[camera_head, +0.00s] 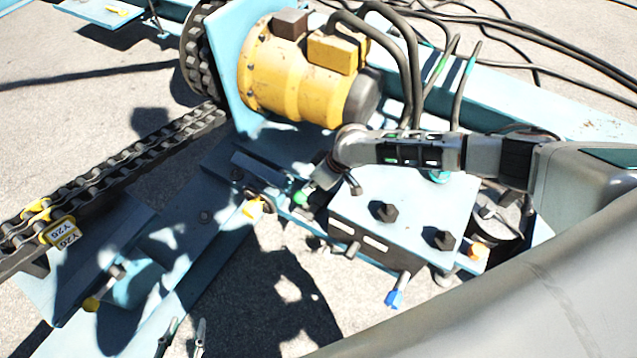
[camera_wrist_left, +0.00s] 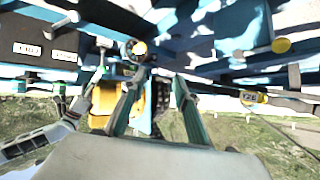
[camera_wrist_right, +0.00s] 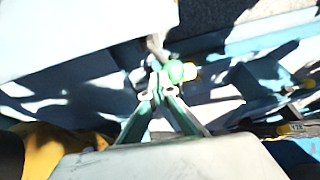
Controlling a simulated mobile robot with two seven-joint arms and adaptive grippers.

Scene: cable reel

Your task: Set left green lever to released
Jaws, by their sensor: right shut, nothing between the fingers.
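The green lever knob (camera_head: 300,197) sits beside the left end of the light blue box in the head view. It shows large at the fingertips in the right wrist view (camera_wrist_right: 176,71). My right gripper (camera_head: 312,186) is shut and empty, its tips right beside the knob; I cannot tell whether they touch it. The lever's shaft is mostly hidden in the head view. My left gripper (camera_head: 186,328) is at the bottom edge of the head view, away from the lever. Its fingers are apart and empty in the left wrist view (camera_wrist_left: 155,80).
A yellow motor (camera_head: 295,75) stands behind, with a chain (camera_head: 120,165) running left. The light blue box (camera_head: 405,200) has dark bolts. Nearby are a yellow knob (camera_head: 254,208), a blue one (camera_head: 394,298) and an orange one (camera_head: 478,251). Dark hoses (camera_head: 410,60) loop above.

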